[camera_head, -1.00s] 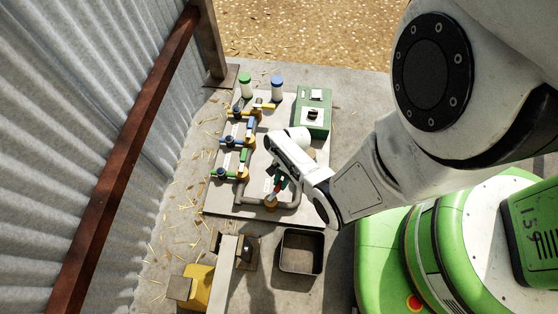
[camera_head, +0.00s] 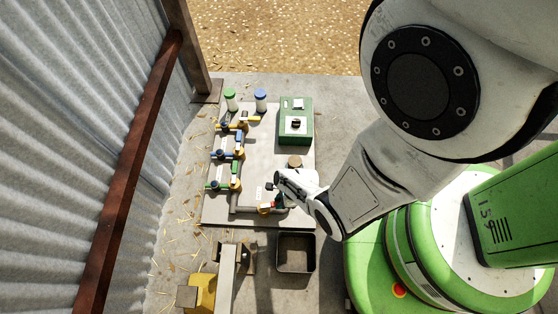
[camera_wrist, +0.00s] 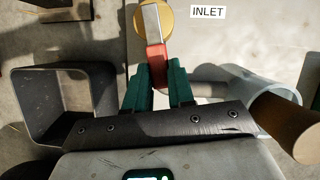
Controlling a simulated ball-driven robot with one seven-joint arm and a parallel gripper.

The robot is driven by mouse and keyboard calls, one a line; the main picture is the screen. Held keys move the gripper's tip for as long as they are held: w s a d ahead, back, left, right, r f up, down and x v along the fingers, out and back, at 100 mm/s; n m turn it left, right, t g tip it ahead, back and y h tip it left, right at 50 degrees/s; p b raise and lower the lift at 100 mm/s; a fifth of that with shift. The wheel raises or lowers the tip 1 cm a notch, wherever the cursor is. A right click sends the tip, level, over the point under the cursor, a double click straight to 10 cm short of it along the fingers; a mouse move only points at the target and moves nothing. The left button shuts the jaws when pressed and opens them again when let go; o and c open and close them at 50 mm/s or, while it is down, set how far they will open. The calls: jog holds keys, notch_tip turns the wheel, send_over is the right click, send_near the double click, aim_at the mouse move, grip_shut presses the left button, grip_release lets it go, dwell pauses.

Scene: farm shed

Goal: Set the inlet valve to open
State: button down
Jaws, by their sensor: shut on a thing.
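The inlet valve has a round brass body (camera_wrist: 153,18) and a lever with a bare metal shank and a red grip (camera_wrist: 156,56). A white INLET label (camera_wrist: 208,12) is beside it in the wrist view. My gripper (camera_wrist: 160,72) is shut on the red grip, with its green fingers on both sides of it. In the head view the brass valve (camera_head: 265,209) sits on the pipe at the near end of the grey board (camera_head: 256,150). The lever points right, roughly along the lower pipe. My gripper (camera_head: 281,204) there is partly hidden by my wrist.
Valves with yellow, blue (camera_head: 224,154) and green handles line the board's left side. Two capped bottles (camera_head: 261,98) and a green box (camera_head: 296,118) stand at the far end. An open dark bin (camera_head: 296,252) is in front. A corrugated wall (camera_head: 85,140) closes the left.

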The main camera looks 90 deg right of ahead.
jog(key=shift+s+a+m+h+p, duration=0.1)
jog(key=shift+a+m+h+p, duration=0.4)
jog(key=shift+m, duration=0.5)
jog(key=shift+a, duration=0.2)
jog(key=c, duration=1)
grip_release()
jog(key=shift+o, duration=0.2)
jog(key=shift+r, duration=0.1)
jog(key=p+v, duration=0.8)
jog(key=v, duration=0.2)
jog(key=shift+r, duration=0.3)
jog(key=shift+d, duration=0.1)
